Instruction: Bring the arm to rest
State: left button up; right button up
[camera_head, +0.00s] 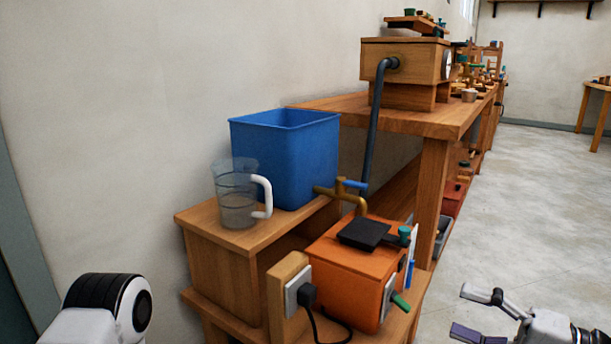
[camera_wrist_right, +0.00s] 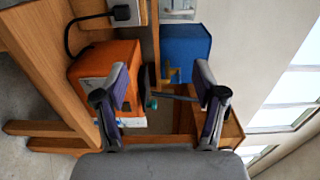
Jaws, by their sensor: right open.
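My right gripper (camera_head: 474,314) is at the lower right of the head view, over the floor and to the right of the orange box. Its two fingers are spread apart with nothing between them. In the right wrist view the open fingers of my right gripper (camera_wrist_right: 162,100) frame the orange box and the blue bin from a distance, touching neither. In the head view, part of my left arm (camera_head: 105,305) shows at the lower left; its gripper is out of the picture.
A clear jug (camera_head: 237,200) with a white handle stands beside a blue bin (camera_head: 290,165) on a wooden stand (camera_head: 215,270). An orange box (camera_head: 345,285) with a black plate sits in front, near a plugged socket (camera_head: 298,290). A long workbench (camera_head: 435,125) runs back. Floor at right is clear.

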jog(key=s+a+f+n+g+h+p, duration=0.1)
jog(key=s+a+f+g+h, duration=0.2)
jog(key=f, duration=0.5)
jog(key=s+f+g, duration=0.3)
jog(key=s+f, duration=0.2)
jog(key=f, duration=0.2)
jog(key=s+a+f+n+g+h+p, duration=0.1)
jog(key=s+a+f+g+h, duration=0.15)
jog(key=f, duration=0.55)
jog(key=s+d+f+n+g+h, duration=0.3)
jog(key=s+d+f+g+h, duration=0.15)
jog(key=s+f, duration=0.4)
jog(key=s+d+f+n+g+h, duration=0.3)
jog(key=s+f+h, duration=0.2)
jog(key=s, duration=0.6)
jog(key=w+f+m+t, duration=0.25)
jog(key=w+t, duration=0.35)
jog(key=w, duration=0.3)
pick_arm(q)
notch_tip(320, 180, up, 40)
jog(key=p, duration=3.8)
jog(key=shift+d+r+p, duration=0.15)
jog(key=shift+r+p, duration=0.1)
jog(key=shift+p, duration=0.05)
pick_arm(e)
notch_tip(320, 180, up, 37)
jog(key=shift+a+n, duration=0.4)
jog(key=shift+n, duration=0.05)
